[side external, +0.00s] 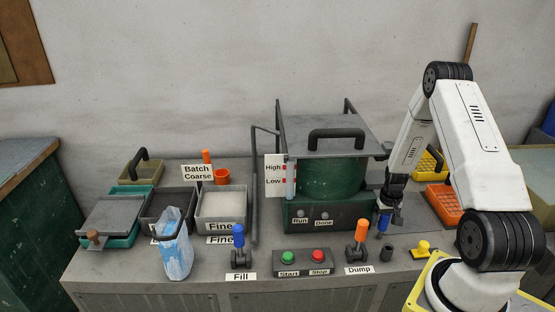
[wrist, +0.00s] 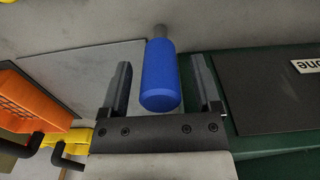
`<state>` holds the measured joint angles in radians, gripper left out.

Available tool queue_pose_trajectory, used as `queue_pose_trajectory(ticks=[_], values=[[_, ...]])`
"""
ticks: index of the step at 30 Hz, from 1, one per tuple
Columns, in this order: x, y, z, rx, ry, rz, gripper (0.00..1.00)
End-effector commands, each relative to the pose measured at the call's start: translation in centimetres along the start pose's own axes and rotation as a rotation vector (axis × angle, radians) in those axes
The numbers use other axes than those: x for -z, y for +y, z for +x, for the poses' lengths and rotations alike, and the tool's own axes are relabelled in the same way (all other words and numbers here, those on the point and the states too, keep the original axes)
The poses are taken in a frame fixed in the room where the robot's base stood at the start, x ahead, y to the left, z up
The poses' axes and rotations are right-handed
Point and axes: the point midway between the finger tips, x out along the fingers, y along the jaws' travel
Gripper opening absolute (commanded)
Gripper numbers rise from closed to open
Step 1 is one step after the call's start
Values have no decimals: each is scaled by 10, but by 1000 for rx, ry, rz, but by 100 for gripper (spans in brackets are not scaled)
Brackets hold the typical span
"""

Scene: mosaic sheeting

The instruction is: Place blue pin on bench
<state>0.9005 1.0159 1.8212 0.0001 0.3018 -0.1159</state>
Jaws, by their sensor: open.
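The blue pin (side external: 383,222) is at the right of the green machine, near the bench top (side external: 330,250). In the wrist view the blue pin (wrist: 160,75) lies between the two fingers, with a gap on each side. Its thin end points to the top of that picture. My gripper (side external: 395,212) is open and reaches down at the pin. In the side view the gripper partly covers the pin, so I cannot tell whether its lower end touches the bench.
The green machine (side external: 335,180) stands close at the left. An orange crate (side external: 443,203) is at the right. Bare bench lies between them.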

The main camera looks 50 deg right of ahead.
Motion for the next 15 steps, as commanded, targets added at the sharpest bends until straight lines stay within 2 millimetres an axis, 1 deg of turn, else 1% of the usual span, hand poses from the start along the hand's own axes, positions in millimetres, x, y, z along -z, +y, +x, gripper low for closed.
queue_pose_trajectory(ticks=[15], values=[[0, 0, -62, 0, 2, 0, 81]])
